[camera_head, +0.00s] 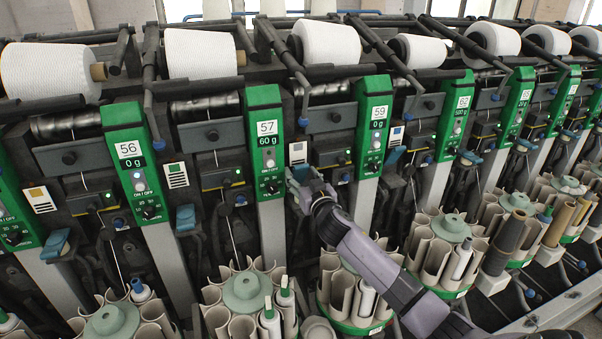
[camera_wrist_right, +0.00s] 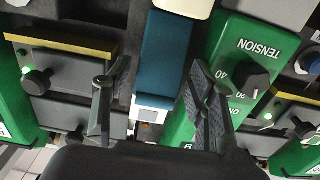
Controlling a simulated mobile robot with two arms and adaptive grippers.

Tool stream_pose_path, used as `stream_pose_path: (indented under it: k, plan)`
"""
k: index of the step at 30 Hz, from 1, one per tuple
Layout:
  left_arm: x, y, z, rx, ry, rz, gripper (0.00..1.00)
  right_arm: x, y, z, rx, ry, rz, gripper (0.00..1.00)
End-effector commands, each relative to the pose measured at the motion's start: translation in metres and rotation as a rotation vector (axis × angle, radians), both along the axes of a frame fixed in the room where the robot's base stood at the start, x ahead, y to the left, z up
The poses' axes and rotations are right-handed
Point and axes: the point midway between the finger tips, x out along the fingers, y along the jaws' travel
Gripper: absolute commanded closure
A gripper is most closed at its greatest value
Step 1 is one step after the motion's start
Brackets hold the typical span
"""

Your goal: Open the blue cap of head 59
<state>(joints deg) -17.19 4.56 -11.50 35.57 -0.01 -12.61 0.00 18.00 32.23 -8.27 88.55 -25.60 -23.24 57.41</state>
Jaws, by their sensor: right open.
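The label 59 is on a green panel (camera_head: 375,125) right of centre in the head view. A blue cap (camera_head: 300,172) sits between the panels of 57 and 59, low on the machine face. My right gripper (camera_head: 305,187) is at this cap and partly covers it. In the right wrist view the blue cap (camera_wrist_right: 166,60) stands between the spread fingers of my right gripper (camera_wrist_right: 155,80). The fingers are open, one on each side, with visible gaps to the cap. My left gripper is not in view.
The green panel of 57 (camera_head: 266,140) is just left of my gripper. A green panel with a tension knob (camera_wrist_right: 252,75) is close beside one finger in the wrist view. Bobbin magazines (camera_head: 350,300) stand below my arm. Thread cones (camera_head: 330,42) line the top.

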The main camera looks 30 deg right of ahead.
Motion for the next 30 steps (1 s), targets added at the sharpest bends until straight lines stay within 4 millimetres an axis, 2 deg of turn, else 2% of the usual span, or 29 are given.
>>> stream_pose_path:
  k: [4,13,30]
  plan:
    - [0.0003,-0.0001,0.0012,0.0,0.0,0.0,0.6,0.0077,-0.0015,0.0001,0.001,0.0,0.001,0.48]
    - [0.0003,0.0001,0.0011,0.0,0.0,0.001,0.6,0.0087,-0.0017,0.0,0.001,0.0,0.001,0.48]
    - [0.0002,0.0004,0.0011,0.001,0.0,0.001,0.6,0.0085,-0.0024,0.0001,0.002,0.0,-0.001,0.86]
